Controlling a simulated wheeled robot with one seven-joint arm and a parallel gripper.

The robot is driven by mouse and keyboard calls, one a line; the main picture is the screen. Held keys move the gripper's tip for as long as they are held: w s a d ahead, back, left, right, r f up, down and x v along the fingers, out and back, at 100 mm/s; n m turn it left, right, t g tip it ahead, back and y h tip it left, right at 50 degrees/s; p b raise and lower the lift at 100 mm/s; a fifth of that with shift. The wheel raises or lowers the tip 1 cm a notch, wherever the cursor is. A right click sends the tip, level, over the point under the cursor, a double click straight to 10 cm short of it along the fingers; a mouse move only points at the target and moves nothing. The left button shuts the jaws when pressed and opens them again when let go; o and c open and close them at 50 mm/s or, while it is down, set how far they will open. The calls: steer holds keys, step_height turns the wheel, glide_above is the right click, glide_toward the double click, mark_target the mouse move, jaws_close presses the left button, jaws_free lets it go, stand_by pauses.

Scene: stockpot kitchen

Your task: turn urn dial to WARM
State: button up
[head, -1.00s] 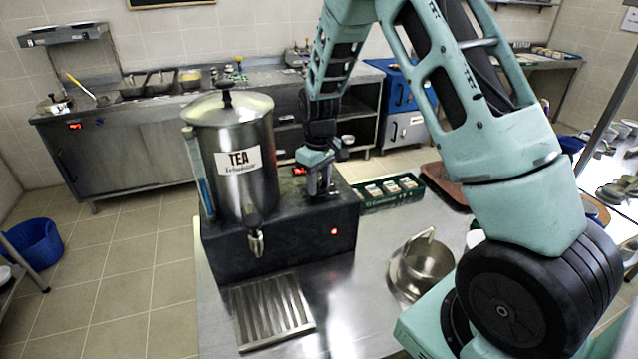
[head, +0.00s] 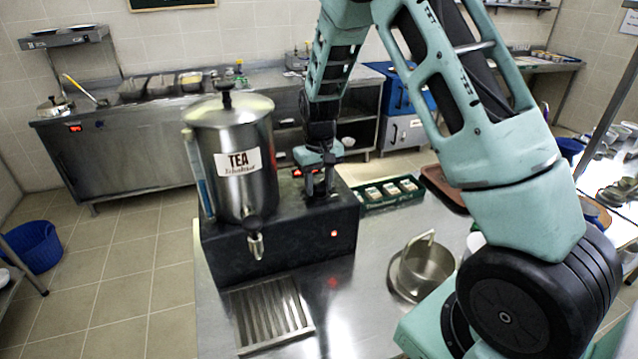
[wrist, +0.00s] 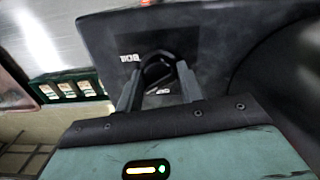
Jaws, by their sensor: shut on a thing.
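The steel tea urn (head: 243,185), labelled TEA, stands on a black base unit (head: 285,233). My gripper (head: 318,190) points down onto the top of this base, to the right of the urn. In the wrist view my gripper (wrist: 158,88) is shut on the dark dial (wrist: 156,72), with one finger on each side of it. White lettering shows on the base to the left of the dial and below it, but it is too small and blurred to read surely. The dial's pointer setting cannot be told. In the head view the gripper hides the dial.
A green tray of small packets (head: 391,193) lies behind the base, to its right. A steel pot (head: 425,268) stands on the counter under my arm. A slatted drip tray (head: 268,314) lies before the urn.

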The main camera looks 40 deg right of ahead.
mark_target(319, 182)
steer(key=o, duration=1)
steer(key=shift+r, duration=0.1)
step_height(319, 182, up, 17)
steer(key=b, duration=0.3)
steer(key=shift+r+b, duration=0.15)
steer(key=shift+b, duration=0.25)
